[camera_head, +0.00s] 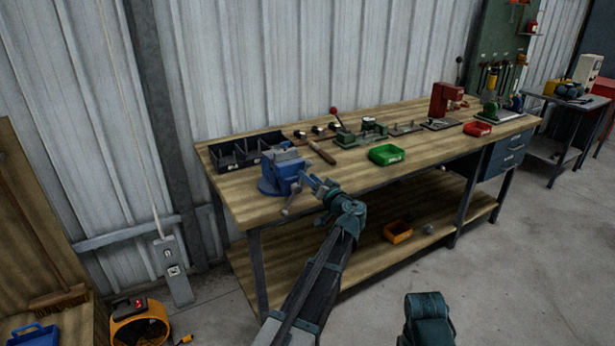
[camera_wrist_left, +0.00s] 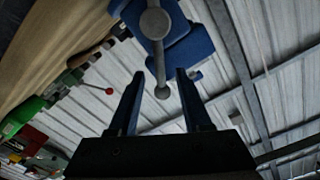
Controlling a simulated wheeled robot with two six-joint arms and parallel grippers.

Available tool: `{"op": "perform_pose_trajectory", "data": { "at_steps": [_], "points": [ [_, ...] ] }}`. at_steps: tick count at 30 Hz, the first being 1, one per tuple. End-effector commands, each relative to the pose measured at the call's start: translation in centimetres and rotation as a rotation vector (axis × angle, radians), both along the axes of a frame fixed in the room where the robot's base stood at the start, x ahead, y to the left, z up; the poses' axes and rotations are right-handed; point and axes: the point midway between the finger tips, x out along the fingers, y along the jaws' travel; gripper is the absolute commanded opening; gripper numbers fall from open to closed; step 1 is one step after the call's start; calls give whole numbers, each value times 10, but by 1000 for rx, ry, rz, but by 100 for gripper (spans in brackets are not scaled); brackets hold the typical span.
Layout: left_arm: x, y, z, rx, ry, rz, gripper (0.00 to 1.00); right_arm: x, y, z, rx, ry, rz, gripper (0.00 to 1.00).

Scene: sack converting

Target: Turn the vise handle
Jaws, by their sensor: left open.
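The blue vise (camera_head: 283,168) is mounted at the left front corner of the wooden workbench. Its grey handle (camera_head: 289,204) hangs at the front, angled downward. In the left wrist view the handle (camera_wrist_left: 160,62) is a bar with a round ball at its end, crossing the screw head below the blue vise body (camera_wrist_left: 185,45). My left gripper (camera_head: 314,183) is just right of the vise front. In the left wrist view my left gripper (camera_wrist_left: 160,75) is open, and the ball end appears between its two fingers, with gaps on both sides. My right gripper is not in view.
The workbench (camera_head: 240,205) carries a black divided bin (camera_head: 228,158), a hammer (camera_head: 320,152), a green bin (camera_head: 386,155) and a red bin (camera_head: 477,129). An orange bin (camera_head: 397,232) is on the lower shelf. Concrete floor (camera_head: 500,270) is clear at the right.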

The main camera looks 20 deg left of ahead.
Motion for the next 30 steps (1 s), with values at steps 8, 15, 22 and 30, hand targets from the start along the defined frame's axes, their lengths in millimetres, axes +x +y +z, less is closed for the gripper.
{"op": "perform_pose_trajectory", "data": {
  "at_steps": [8, 15, 22, 30],
  "points": [
    [9, 13, 0, 0, 0, 0, 49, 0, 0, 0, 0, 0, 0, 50],
    [9, 13, 0, 0, 0, 0, 49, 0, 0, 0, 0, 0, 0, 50],
    [9, 13, 0, 0, 0, 0, 9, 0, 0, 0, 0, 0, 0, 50],
    [9, 12, 0, 0, 0, 0, 0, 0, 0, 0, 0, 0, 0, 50]
  ]
}}
